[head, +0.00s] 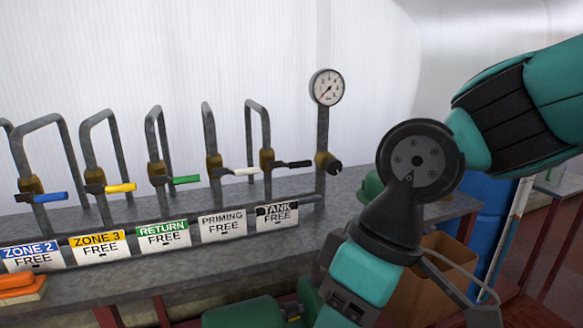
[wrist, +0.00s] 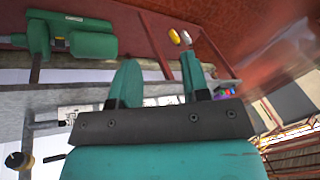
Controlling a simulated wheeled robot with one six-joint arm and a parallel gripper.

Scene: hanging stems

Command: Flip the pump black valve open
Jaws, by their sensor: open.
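A black lever handle (head: 293,164) sticks out sideways to the right from a brass valve on the pipe above the black-and-white label "TANK FREE" (head: 277,217). No label reading "pump" shows. A dark lever (wrist: 55,157) also shows at the lower left of the wrist view; I cannot tell for sure that it is the same one. My gripper (wrist: 160,62) shows in the wrist view with its two teal fingers apart and nothing between them. It is apart from the levers. In the head view the gripper itself cannot be made out.
Other valves have white (head: 240,171), green (head: 186,180), yellow (head: 120,188) and blue (head: 50,197) levers on upright bent pipes. A round gauge (head: 327,87) stands above a dark knob (head: 335,167). A green pump (head: 245,312) sits below the bench. Blue barrels (head: 490,205) stand at right.

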